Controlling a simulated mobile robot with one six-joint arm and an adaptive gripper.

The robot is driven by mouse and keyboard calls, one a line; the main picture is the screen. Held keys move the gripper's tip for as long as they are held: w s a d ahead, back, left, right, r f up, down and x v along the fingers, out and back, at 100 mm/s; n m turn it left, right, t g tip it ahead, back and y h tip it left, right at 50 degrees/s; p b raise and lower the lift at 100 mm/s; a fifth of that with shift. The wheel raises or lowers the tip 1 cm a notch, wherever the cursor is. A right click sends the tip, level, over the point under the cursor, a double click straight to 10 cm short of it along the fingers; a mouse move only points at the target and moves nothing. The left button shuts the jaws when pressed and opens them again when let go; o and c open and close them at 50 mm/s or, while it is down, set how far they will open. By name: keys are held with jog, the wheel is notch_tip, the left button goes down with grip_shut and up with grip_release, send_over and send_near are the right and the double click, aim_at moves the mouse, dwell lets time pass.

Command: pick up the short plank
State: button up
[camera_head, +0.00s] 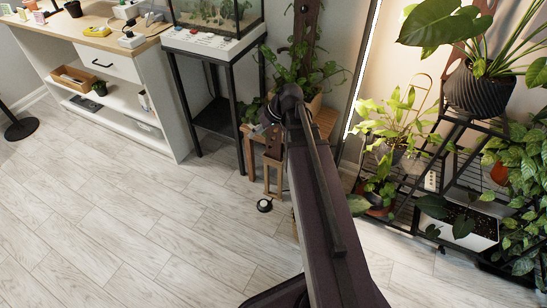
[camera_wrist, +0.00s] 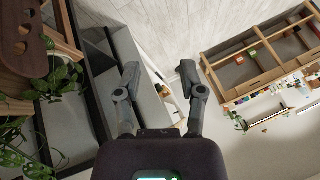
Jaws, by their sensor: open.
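I cannot tell for certain which piece is the short plank. A dark brown wooden board with holes (camera_head: 305,22) stands upright behind a leafy plant in the camera_head view. A similar reddish-brown board with holes (camera_wrist: 22,48) shows at the left edge of the camera_wrist view; I cannot tell if it is the same one. My gripper (camera_wrist: 160,76) is open in the camera_wrist view, with its two fingers apart and nothing between them.
A glass terrarium (camera_head: 217,14) stands on a black-framed stand. A white cabinet (camera_head: 105,62) with a wooden top is at the left. A small wooden stool (camera_head: 272,176) is behind my arm. A black plant rack (camera_head: 430,190) with several pots fills the right. The floor (camera_head: 130,200) is clear at front left.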

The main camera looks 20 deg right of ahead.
jog(key=w+d+f+n+t+y+b, duration=0.2)
jog(key=w+d+f+t+b, duration=0.2)
jog(key=d+f+b, duration=0.75)
jog(key=n+t+b, duration=0.1)
jog(key=t+b, duration=0.3)
jog(key=b, duration=0.9)
send_near(273, 132)
jog(key=shift+s+d+y, duration=0.4)
jog(key=shift+s+d, duration=0.9)
jog(key=shift+d, duration=0.2)
jog(key=b+x, duration=0.2)
jog(key=x, duration=0.6)
jog(key=shift+w+a, duration=0.2)
jog(key=shift+w, duration=0.05)
jog(key=shift+b+x, duration=0.8)
jog(key=shift+x, duration=1.8)
